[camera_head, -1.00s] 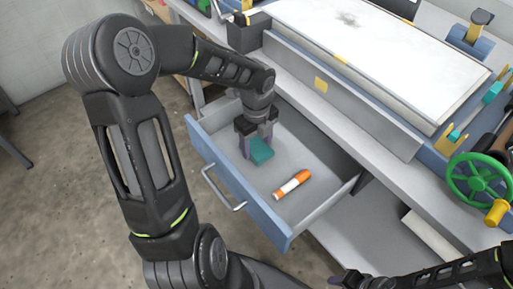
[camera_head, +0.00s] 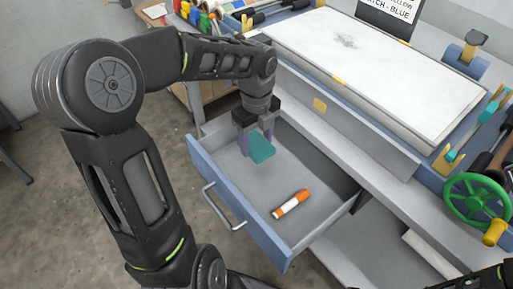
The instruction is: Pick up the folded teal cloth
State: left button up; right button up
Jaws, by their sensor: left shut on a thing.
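The folded teal cloth (camera_head: 262,148) hangs between the fingers of my left gripper (camera_head: 254,142), which is shut on it. The gripper points down over the open drawer (camera_head: 246,212), and the cloth looks to be above the drawer floor, near its back left part. The upper edge of the cloth is hidden by the fingers. Only a small dark part of my right arm shows at the bottom right corner; its gripper is out of view.
An orange and white marker (camera_head: 291,204) lies in the drawer, right of the cloth. The blue drawer front has a metal handle (camera_head: 224,207). The press with its white bed (camera_head: 372,62) stands behind. A green handwheel (camera_head: 476,200) is at the right.

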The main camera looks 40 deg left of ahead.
dwell(0.5)
pick_arm(q)
jog(key=o, duration=0.8)
jog(key=shift+r, duration=0.1)
jog(key=c, duration=0.6)
